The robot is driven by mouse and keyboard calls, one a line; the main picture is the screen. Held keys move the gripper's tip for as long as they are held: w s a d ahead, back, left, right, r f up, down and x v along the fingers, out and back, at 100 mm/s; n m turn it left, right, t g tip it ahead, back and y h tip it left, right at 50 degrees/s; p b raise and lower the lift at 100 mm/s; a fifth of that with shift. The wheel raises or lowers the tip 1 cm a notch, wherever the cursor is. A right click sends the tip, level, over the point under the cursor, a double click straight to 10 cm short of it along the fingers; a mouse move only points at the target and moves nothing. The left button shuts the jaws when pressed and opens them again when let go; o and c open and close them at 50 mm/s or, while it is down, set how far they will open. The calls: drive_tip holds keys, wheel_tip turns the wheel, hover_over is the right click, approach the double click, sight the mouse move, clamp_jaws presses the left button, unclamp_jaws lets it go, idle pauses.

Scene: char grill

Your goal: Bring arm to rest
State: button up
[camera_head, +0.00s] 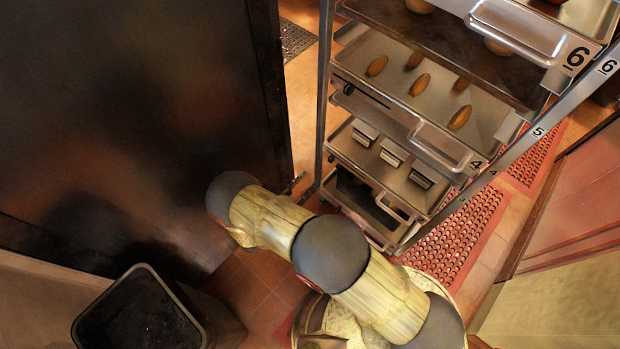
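My arm (380,300) reaches from the bottom right up and left across the lower middle of the view. Its links are yellowish and its joints are dark grey. The farthest part I see is a rounded dark grey joint (230,192), in front of the dark panel's lower right edge. My gripper does not show, so I cannot see whether it is open or shut or holds anything.
A metal rack (323,80) with numbered trays stands beyond my arm. One tray (430,100) holds several oblong brown items. A black bin (215,315) stands at bottom left. A large dark panel (120,120) fills the upper left. Red perforated mats (455,235) lie right of the rack.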

idle(0.5)
drive_tip(key=s+d+f+m+g+h, duration=0.1)
drive_tip(key=s+d+f+m+g, duration=0.15)
drive_tip(key=s+d, duration=0.3)
drive_tip(key=s+d+r+m+g+h, duration=0.1)
drive_tip(key=s+d+r+m+g, duration=0.3)
drive_tip(key=g, duration=0.3)
drive_tip(key=s+d+r+m+g+y, duration=0.25)
drive_tip(key=r+m+y, duration=0.4)
drive_tip(key=r, duration=0.85)
drive_tip(key=s+d+r+m+g+y, duration=0.1)
drive_tip(key=s+r+m+g+y, duration=0.25)
drive_tip(key=r+m, duration=0.8)
drive_tip(key=s+d+r+m+t+y+p, duration=0.1)
drive_tip(key=d+r, duration=0.4)
drive_tip(key=r, duration=0.5)
drive_tip(key=s+d+r+m+t+y, duration=0.2)
drive_tip(key=d+r+t, duration=0.3)
drive_tip(key=r, duration=0.6)
drive_tip(key=shift+d+r+m+t+p, duration=0.2)
drive_tip(key=shift+d+m+t+p, duration=0.15)
drive_tip(key=shift+m+t, duration=0.1)
drive_tip(key=shift+s, duration=0.25)
